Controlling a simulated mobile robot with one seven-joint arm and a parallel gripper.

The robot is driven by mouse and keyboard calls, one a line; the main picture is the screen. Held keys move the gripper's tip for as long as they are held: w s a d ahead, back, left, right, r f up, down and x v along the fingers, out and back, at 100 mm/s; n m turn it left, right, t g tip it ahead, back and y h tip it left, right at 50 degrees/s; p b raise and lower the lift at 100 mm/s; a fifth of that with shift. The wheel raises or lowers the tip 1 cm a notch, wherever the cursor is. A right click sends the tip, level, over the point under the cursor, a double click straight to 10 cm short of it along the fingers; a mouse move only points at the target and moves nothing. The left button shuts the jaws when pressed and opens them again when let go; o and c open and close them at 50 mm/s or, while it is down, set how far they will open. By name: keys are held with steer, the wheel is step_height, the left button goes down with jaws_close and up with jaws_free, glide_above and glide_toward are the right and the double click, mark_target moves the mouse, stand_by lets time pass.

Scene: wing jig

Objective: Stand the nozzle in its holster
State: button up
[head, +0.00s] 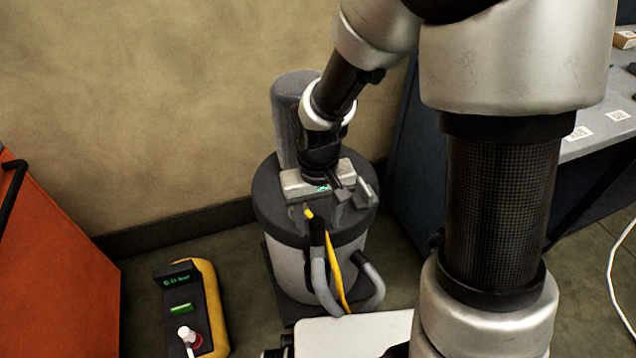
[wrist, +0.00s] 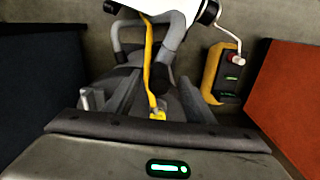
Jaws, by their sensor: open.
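A canister machine (head: 300,262) with a dark lid and pale grey body stands on the floor by the wall. Grey tubing (head: 319,280) with black ends curves along its front; it also shows in the wrist view (wrist: 129,33). A yellow strip or hose (head: 338,275) runs down beside it and, in the wrist view (wrist: 151,65), passes between my fingers. My gripper (head: 328,205) is open over the lid's front edge and looks empty. I cannot tell for sure which part is the nozzle or the holster; my gripper hides part of the lid.
A yellow and black device (head: 208,297) with a green display and a red knob stands on the floor to the left. An orange cabinet (head: 55,275) is at far left. A grey-topped bench (head: 595,140) is at right. Bare floor shows between device and canister.

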step_height(320, 180, up, 14)
steer(key=p, duration=0.3)
steer(key=shift+r, duration=0.2)
steer(key=s+d+r+m+t, duration=0.2)
steer(key=s+d+r+t, duration=0.4)
steer(key=s+d+r, duration=0.6)
step_height(320, 180, up, 18)
steer(key=w+a+p, duration=0.1)
steer(key=w+p, duration=0.1)
steer(key=p, duration=1.5)
steer(key=shift+a, duration=0.2)
steer(key=shift+w+f, duration=0.1)
steer(key=shift+d, duration=0.1)
